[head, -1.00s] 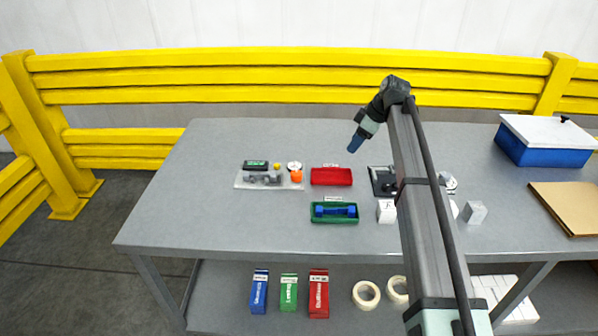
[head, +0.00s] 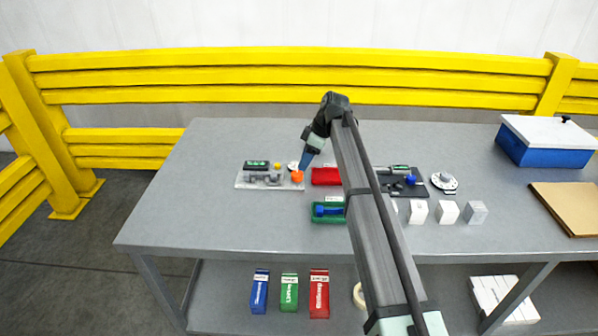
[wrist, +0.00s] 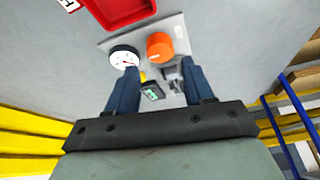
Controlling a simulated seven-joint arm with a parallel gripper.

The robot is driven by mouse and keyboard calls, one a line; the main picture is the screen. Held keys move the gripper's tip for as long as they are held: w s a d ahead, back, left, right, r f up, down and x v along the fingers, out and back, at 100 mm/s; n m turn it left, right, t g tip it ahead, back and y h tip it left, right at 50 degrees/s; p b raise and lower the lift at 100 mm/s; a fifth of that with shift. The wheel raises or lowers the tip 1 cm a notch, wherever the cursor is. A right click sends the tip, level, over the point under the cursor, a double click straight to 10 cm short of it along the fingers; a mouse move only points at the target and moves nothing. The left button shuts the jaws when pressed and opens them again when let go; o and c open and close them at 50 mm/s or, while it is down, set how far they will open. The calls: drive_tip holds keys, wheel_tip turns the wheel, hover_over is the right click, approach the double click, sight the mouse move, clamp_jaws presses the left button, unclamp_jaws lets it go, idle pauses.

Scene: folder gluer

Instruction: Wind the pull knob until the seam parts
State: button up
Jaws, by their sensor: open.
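An orange knob (head: 297,176) sits at the right end of a light grey test plate (head: 240,184) on the table's left part. The plate also carries grey metal clamps (head: 266,180), a green display (head: 256,165) and a yellow button (head: 278,166). My gripper (head: 304,168) is open and empty, just above and beside the orange knob. In the wrist view the knob (wrist: 160,46) shows ahead of and between the open fingers (wrist: 160,68), apart from them. A white dial gauge (wrist: 124,57) lies left of it there. I cannot make out a seam sample in the clamps.
A red tray (head: 326,176) stands right of the plate, and a green tray (head: 316,213) with a blue piece stands in front. A dark fixture with a blue knob (head: 410,180), a round dial (head: 444,182), white blocks (head: 447,212) and a blue box (head: 540,152) are farther right.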

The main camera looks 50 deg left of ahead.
sight(298, 173)
drive_tip(key=shift+x, duration=3.1)
drive_tip(key=c, duration=0.8)
